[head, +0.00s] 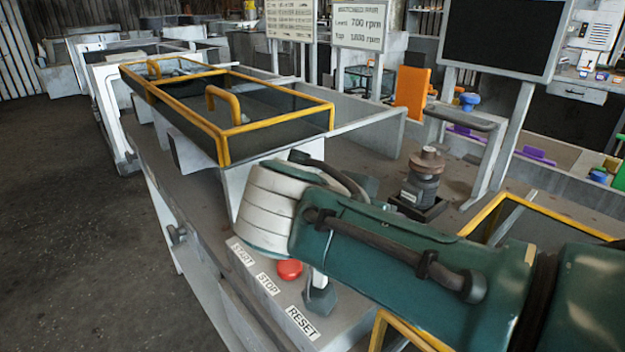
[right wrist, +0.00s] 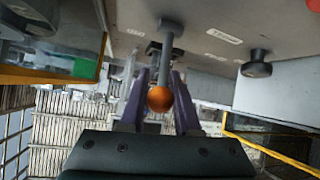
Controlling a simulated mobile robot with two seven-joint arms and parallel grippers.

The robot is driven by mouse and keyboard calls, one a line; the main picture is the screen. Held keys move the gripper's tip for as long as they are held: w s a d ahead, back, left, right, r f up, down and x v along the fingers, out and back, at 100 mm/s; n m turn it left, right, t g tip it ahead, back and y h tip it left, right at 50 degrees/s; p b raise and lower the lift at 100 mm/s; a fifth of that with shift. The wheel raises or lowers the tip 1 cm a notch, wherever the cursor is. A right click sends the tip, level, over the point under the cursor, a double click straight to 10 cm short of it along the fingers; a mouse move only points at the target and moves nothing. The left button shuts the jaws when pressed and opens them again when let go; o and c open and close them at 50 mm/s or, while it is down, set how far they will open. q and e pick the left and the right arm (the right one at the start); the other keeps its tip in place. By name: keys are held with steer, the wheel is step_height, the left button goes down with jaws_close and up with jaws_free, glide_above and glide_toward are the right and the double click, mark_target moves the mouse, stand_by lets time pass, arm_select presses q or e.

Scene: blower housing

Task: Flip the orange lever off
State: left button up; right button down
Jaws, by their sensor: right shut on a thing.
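The orange lever shows in the right wrist view as a grey rod (right wrist: 168,50) with an orange ball knob (right wrist: 160,99) at its end. My right gripper (right wrist: 157,80) has its two purple fingers on either side of the lever, closed on it near the knob. In the head view my green and white right arm reaches in from the right and covers the gripper and the orange knob. The control panel (head: 345,318) lies below the arm, with START, STOP and RESET labels. My left gripper is in neither view.
A red button (head: 289,269) and a dark grey knob (head: 319,298) stand on the panel near my right wrist. A yellow-framed guard (head: 222,140) rises behind the arm. A motor-like part (head: 421,182) stands on the bench. The floor at left is clear.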

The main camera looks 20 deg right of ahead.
steer(key=c, duration=0.6)
jaws_free()
steer(key=shift+p+v, duration=0.35)
steer(key=shift+v, duration=4.6)
steer(key=shift+c, duration=0.4)
